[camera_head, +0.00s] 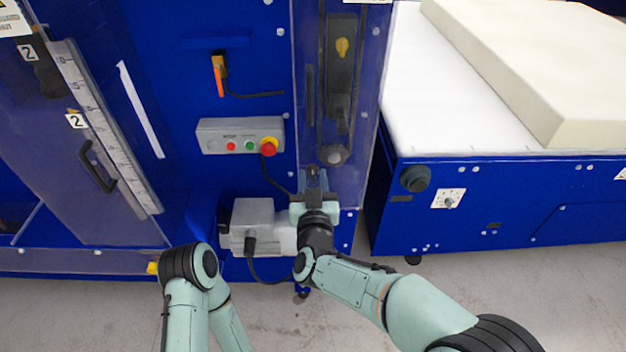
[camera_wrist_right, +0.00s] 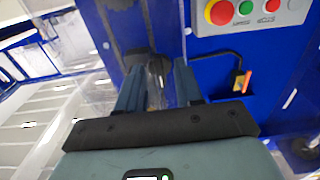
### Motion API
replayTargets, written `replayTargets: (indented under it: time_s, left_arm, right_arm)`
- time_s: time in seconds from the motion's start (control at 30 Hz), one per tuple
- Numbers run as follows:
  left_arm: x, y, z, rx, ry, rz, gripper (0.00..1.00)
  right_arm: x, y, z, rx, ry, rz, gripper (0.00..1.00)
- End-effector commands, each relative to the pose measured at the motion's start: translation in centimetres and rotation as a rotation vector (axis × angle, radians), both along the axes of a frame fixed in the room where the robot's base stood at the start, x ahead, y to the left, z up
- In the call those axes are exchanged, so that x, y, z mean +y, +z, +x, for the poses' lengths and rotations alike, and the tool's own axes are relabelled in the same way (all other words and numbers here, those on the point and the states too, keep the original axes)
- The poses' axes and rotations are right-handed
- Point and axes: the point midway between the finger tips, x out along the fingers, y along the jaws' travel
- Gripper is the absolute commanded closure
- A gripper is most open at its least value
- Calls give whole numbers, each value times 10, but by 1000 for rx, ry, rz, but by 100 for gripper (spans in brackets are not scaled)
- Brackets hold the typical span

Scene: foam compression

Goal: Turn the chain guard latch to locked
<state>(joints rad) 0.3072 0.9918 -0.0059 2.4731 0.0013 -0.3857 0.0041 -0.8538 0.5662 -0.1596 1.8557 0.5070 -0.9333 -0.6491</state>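The chain guard is a clear upright cover (camera_head: 368,110) on the blue machine, with a dark channel behind it. A dark round knob (camera_head: 333,154) sits at its lower end and may be the latch; its setting cannot be read. My right gripper (camera_head: 313,178) is just below and left of this knob, pointing at the machine. In the right wrist view its two fingers (camera_wrist_right: 157,80) stand apart, with a dark part (camera_wrist_right: 148,62) beyond and between their tips. Contact cannot be told. My left arm shows at the lower left, but its gripper is out of view.
A grey control box (camera_head: 215,136) with a red stop button (camera_head: 268,147) is left of the guard. A grey motor housing (camera_head: 252,214) with cables is close beside my right gripper. A white conveyor (camera_head: 425,105) carrying a foam block (camera_head: 545,60) stands right.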

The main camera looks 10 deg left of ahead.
Motion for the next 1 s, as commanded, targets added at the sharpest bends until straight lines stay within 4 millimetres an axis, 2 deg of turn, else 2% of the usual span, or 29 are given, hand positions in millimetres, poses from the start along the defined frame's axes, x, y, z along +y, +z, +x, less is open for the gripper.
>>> replayTargets:
  time_s: [0.2, 0.33, 0.8, 1.0]
  left_arm:
    - [0, 0, 0, 0, 0, 0, 100]
    - [0, -3, -1, 1, 1, 0, 100]
    - [0, -20, -7, 8, 0, 1, 100]
    - [0, -21, -7, 9, 0, 0, 100]
  right_arm:
    - [0, 0, -1, 0, 0, 2, 64]
    - [-4, 1, -12, 0, 0, 3, 64]
    - [-30, 0, -106, -1, 2, 1, 64]
    - [-36, 0, -126, 0, 1, 1, 64]
